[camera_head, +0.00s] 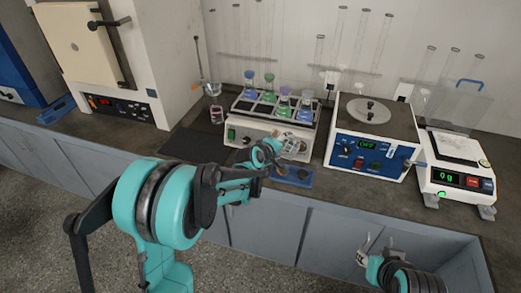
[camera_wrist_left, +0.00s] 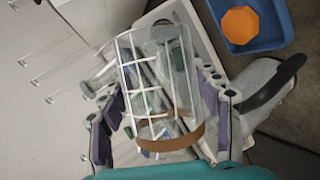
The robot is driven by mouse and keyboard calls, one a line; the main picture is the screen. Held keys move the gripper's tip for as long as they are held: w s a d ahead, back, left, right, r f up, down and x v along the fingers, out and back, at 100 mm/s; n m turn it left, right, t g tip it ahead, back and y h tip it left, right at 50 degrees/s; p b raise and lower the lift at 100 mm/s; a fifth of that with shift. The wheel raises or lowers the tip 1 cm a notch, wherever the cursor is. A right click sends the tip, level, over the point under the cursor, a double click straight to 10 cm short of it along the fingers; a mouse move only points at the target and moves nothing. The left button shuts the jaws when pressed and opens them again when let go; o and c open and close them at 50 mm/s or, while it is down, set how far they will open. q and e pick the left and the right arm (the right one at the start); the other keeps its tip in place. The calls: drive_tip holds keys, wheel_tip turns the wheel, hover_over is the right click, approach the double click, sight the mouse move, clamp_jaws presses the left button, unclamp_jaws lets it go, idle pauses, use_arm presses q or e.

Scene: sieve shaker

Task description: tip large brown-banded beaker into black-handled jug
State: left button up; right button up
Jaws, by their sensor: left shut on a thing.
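The large clear beaker (camera_wrist_left: 155,90) has white markings and a brown band (camera_wrist_left: 182,144). It lies between the fingers of my left gripper (camera_wrist_left: 160,118), which is shut on it. In the head view my left gripper (camera_head: 276,150) holds the beaker (camera_head: 292,146) above the bench, in front of the shaker. A grey, rounded vessel with a curved black handle (camera_wrist_left: 284,82), seemingly the jug, stands right of the beaker in the left wrist view. In the head view my left arm seems to hide it. My right gripper (camera_head: 376,250) is open and empty, low at the right.
A blue tray (camera_wrist_left: 284,36) with an orange piece (camera_wrist_left: 240,24) lies near the jug; the tray (camera_head: 297,179) is at the bench front. The shaker (camera_head: 245,130) carries several coloured flasks. A blue-fronted machine (camera_head: 365,150) and a scale (camera_head: 455,180) stand right.

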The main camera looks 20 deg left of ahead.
use_arm(q)
drive_tip(key=shift+r, duration=0.2)
idle(0.5)
drive_tip(key=shift+a+r+n+h, duration=0.5)
drive_tip(key=shift+a+n+h, duration=0.1)
drive_tip(key=shift+a+n, duration=0.1)
idle(1.3)
drive_tip(key=shift+a+f+n+t+h+b, duration=0.3)
drive_tip(key=shift+n+h+b, duration=0.3)
drive_tip(key=shift+b, duration=0.25)
idle(1.0)
